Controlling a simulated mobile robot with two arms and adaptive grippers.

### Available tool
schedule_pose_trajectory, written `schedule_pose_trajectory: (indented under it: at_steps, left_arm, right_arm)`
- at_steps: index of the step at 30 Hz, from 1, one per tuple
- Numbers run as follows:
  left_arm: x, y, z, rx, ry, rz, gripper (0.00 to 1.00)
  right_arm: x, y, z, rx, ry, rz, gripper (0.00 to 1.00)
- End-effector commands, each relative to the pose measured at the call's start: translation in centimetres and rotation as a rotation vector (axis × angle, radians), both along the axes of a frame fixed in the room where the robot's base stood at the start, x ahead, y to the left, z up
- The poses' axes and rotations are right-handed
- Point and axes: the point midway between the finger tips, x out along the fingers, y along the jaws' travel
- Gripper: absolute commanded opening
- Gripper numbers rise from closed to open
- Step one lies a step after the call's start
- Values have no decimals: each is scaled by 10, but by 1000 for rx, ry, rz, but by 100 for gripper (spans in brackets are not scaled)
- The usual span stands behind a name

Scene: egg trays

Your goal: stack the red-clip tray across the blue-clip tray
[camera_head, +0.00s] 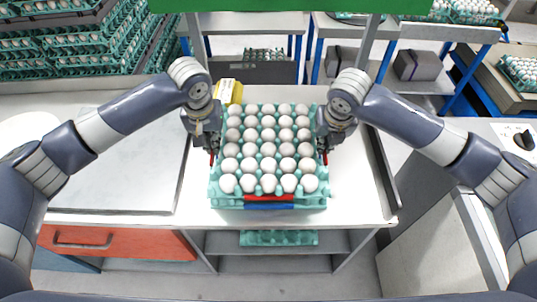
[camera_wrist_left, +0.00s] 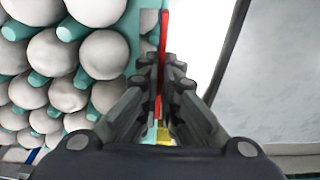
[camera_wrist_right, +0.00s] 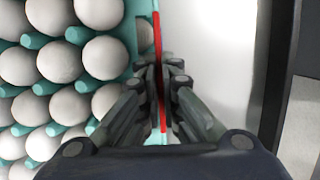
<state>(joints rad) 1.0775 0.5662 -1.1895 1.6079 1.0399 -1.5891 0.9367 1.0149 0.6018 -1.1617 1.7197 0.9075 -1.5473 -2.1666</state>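The red-clip tray (camera_head: 222,199), a teal tray full of white eggs, is in the middle of the table in the head view. A red strip (camera_head: 268,198) shows on its front edge. The blue-clip tray (camera_head: 220,206) is directly beneath it, with a blue strip (camera_head: 268,206) at the front; most of it is hidden. My left gripper (camera_head: 213,150) is shut on the red side clip (camera_wrist_left: 163,60) at the left edge. My right gripper (camera_head: 325,150) is shut on the red side clip (camera_wrist_right: 157,50) at the right edge. I cannot tell whether the trays touch.
A yellow box (camera_head: 228,92) stands behind the trays at the left. The white table (camera_head: 355,200) is clear at both sides. A teal tray (camera_head: 278,239) lies on the shelf below. Stacked egg trays (camera_head: 90,50) stand at the back left.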

Motion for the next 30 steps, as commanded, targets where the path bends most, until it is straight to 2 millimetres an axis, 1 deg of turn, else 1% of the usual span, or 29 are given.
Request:
schedule_pose_trajectory:
  at_steps: [3, 4, 5, 6, 7, 16, 20, 23, 30]
  left_arm:
    - [2, 0, -4, -2, -7, 1, 0]
    - [1, 0, -7, 1, -2, 0, 6]
    - [1, 0, -5, 1, -2, 0, 13]
    - [1, 0, -5, 1, -1, 0, 22]
    - [0, 0, -5, 1, -1, 0, 25]
    - [0, -1, -5, -2, 0, -1, 25]
    - [-1, -1, 0, -2, -1, -1, 25]
    - [-2, -1, 12, -4, -2, -2, 25]
    - [-7, 0, 49, -1, -2, -1, 25]
  right_arm:
    - [1, 0, -5, 0, -5, 2, 0]
    - [0, 0, -7, -2, 1, 3, 6]
    - [0, 0, -6, -2, 1, 3, 13]
    - [0, 0, -6, -2, 1, 3, 22]
    - [0, 0, -6, -2, 1, 2, 25]
    - [0, 1, -5, 1, 0, 2, 25]
    - [0, 1, -5, 2, 0, 1, 25]
    - [0, 1, -5, 2, -1, 1, 25]
    - [0, 1, -5, 2, -1, 1, 25]
